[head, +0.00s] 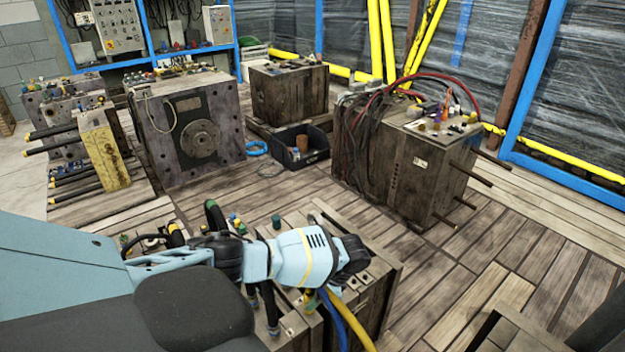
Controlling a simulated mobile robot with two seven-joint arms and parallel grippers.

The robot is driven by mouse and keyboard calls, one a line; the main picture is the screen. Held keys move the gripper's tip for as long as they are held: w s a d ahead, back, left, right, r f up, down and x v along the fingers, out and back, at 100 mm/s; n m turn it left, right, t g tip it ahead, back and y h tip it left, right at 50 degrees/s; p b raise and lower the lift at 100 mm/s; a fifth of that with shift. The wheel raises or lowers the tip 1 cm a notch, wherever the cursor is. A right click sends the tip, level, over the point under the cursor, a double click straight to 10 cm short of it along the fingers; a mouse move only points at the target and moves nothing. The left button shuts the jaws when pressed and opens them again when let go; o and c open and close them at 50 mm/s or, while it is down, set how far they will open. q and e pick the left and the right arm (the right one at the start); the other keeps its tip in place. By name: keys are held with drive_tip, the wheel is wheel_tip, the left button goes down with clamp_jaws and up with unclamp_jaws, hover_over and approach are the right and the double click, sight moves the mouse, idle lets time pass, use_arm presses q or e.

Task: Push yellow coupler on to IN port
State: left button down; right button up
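My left arm reaches in from the left, and its dark gripper (352,258) is over the top of the near mould block (374,304). The fingers are seen from behind and above, so I cannot tell whether they are open or shut, or on what. A yellow hose (356,327) and a blue hose (334,317) hang down the block's front just below the wrist. The yellow coupler and the IN port cannot be made out; the arm covers much of the block's top. My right gripper is not in view.
Black hoses with yellow and green fittings (176,234) stand at the block's left. A mould with red and black hoses (418,165) stands behind on the right. A black bin (301,151) and a blue hose coil (257,148) lie on the plank floor.

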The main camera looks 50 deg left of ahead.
use_arm(q)
drive_tip(key=c, duration=1.1)
unclamp_jaws()
drive_tip(key=v, duration=0.7)
drive_tip(key=shift+r+p, duration=0.35)
drive_tip(key=shift+p, duration=0.05)
drive_tip(key=shift+w+d, duration=0.1)
drive_tip(key=shift+d, duration=0.1)
